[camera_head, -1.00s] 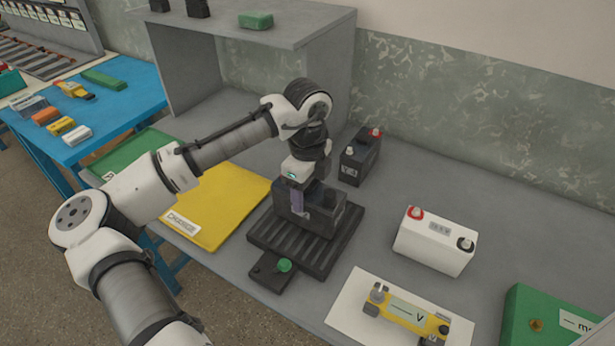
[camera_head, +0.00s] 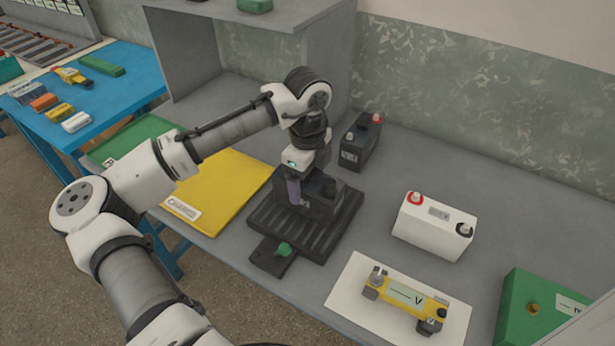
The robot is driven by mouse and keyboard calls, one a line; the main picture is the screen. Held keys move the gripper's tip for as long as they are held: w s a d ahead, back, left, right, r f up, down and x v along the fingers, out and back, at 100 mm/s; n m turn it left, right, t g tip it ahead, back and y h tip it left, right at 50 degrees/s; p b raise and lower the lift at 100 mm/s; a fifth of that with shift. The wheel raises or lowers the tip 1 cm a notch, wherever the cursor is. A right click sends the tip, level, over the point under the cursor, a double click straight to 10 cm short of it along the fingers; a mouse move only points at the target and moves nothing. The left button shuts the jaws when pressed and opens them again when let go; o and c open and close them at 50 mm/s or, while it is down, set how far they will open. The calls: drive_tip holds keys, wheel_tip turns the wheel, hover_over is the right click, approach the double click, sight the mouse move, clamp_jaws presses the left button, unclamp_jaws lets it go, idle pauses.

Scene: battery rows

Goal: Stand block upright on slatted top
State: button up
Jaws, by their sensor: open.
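A dark block (camera_head: 324,197) stands on the black slatted top (camera_head: 317,243) of a low stand on the grey bench. It looks upright, but my gripper covers part of it. My gripper (camera_head: 296,192) points down at the block's left side, with its fingers low around or beside it. The jaws are open; whether a finger touches the block I cannot tell. The far finger is hidden.
A black battery (camera_head: 360,146) stands behind the stand. A white battery (camera_head: 433,226) is to the right, with a yellow meter (camera_head: 405,302) in front of it. A yellow mat (camera_head: 225,195) lies left. A green button (camera_head: 284,249) sits at the stand's front.

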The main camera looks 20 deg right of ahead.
wheel_tip(320, 180, up, 12)
drive_tip(key=shift+b, duration=0.85)
